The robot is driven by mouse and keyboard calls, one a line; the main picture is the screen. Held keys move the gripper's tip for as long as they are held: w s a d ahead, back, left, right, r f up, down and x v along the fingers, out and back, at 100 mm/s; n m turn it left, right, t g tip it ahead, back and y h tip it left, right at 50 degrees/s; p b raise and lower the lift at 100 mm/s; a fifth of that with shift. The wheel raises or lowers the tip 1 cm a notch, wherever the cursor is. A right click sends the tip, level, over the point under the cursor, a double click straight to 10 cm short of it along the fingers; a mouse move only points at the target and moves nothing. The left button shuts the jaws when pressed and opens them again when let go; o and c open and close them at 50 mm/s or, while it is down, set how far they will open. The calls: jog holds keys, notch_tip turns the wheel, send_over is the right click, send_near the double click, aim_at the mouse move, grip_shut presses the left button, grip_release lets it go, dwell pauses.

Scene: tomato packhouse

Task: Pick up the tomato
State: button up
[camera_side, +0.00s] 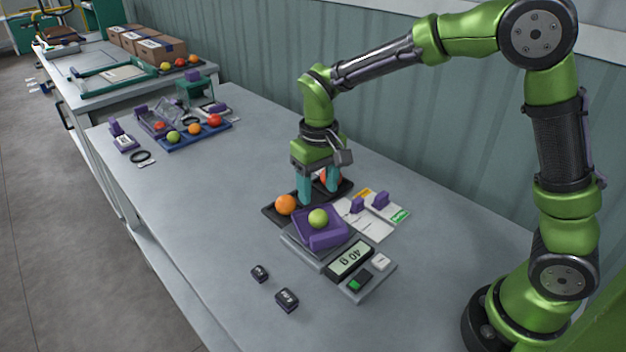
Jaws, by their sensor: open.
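My gripper (319,190) points down with its two teal fingers apart, over the dark tray behind the scale. A red-orange tomato (325,177) shows partly between and behind the fingers; I cannot tell whether they touch it. An orange tomato (285,205) sits on the left part of the dark tray (270,214), left of the fingers. A green tomato (318,218) rests in a purple holder (322,238) on the scale (350,262), in front of my gripper. The scale's display reads about 40 g.
Two small dark weights (287,300) lie in front of the scale. White cards with purple clips (372,212) lie right of it. A blue tray (205,136) with several tomatoes stands at the far left. The table's left middle is clear.

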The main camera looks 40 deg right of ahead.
aim_at(319, 213)
notch_tip(319, 213, down, 8)
jog(key=shift+d+r, duration=0.15)
dwell(0.3)
